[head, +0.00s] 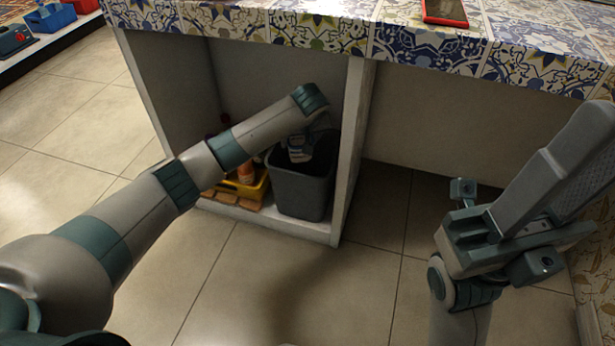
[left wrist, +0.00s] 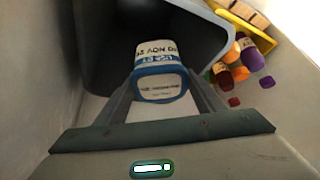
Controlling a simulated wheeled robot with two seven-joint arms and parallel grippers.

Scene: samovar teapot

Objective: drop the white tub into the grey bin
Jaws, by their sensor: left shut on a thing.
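The white tub (left wrist: 160,58) has a blue rim and printed lettering; it shows in the left wrist view between the fingers of my left gripper (left wrist: 160,88). The gripper is shut on it. In the head view my left gripper (head: 299,148) points down at the mouth of the grey bin (head: 302,193), inside the open cabinet, and the tub is hard to make out there. In the left wrist view the bin (left wrist: 95,45) opens behind and around the tub.
The cabinet's side panel (head: 352,150) is close on the bin's right. A patterned countertop (head: 420,45) overhangs, bearing a red-edged phone (head: 445,12). The floor in front is clear.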

